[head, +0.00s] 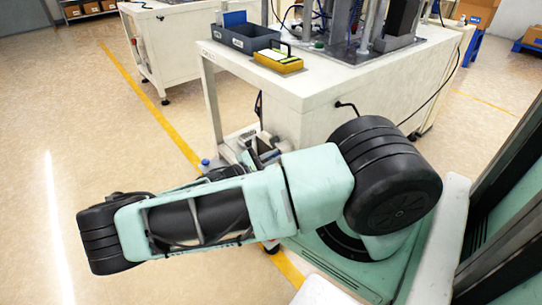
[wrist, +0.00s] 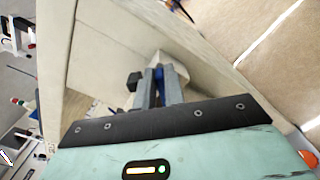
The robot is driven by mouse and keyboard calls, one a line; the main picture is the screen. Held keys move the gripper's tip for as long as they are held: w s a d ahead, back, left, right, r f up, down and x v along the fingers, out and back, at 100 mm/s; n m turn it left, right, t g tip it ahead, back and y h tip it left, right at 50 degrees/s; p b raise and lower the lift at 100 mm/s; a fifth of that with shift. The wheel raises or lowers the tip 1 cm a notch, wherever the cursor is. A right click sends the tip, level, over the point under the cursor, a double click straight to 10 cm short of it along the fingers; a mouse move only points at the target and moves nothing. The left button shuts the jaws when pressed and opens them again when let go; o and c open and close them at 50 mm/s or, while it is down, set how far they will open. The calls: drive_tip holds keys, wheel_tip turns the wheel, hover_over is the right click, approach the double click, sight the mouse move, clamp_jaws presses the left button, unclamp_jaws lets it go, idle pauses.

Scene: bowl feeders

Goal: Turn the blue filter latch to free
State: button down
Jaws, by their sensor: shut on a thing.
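My gripper (wrist: 157,80) reaches forward in the wrist view, its two grey fingers close together. A narrow strip of blue, which I take to be the blue filter latch (wrist: 160,74), shows between the fingers, and they are shut on it. The latch's turned position cannot be told, as the fingers cover most of it. A pale housing (wrist: 180,68) lies behind the fingertips, with a small black part beside the left finger. In the head view my arm hides most of the gripper, low beside the white bench (head: 300,90).
A grey bin (head: 246,38) and a yellow box (head: 278,62) stand on the bench top. Machine columns and cables rise behind them. A black cable hangs down the bench side. The floor left of the bench is open, with a yellow line across it.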

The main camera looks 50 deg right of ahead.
drive_tip(key=m, duration=0.3)
drive_tip(key=f+m+b, duration=0.1)
drive_tip(key=m, duration=0.1)
drive_tip(key=m+b, duration=0.1)
drive_tip(key=m, duration=0.2)
drive_tip(key=shift+s+a+f+m, duration=0.1)
drive_tip(key=shift+s+f+m, duration=0.15)
drive_tip(key=shift+s+m, duration=0.05)
drive_tip(key=shift+b, duration=0.3)
drive_tip(key=c, duration=1.5)
unclamp_jaws()
drive_tip(key=v, duration=1.7)
drive_tip(key=shift+w+a, duration=0.15)
drive_tip(key=shift+a, duration=0.05)
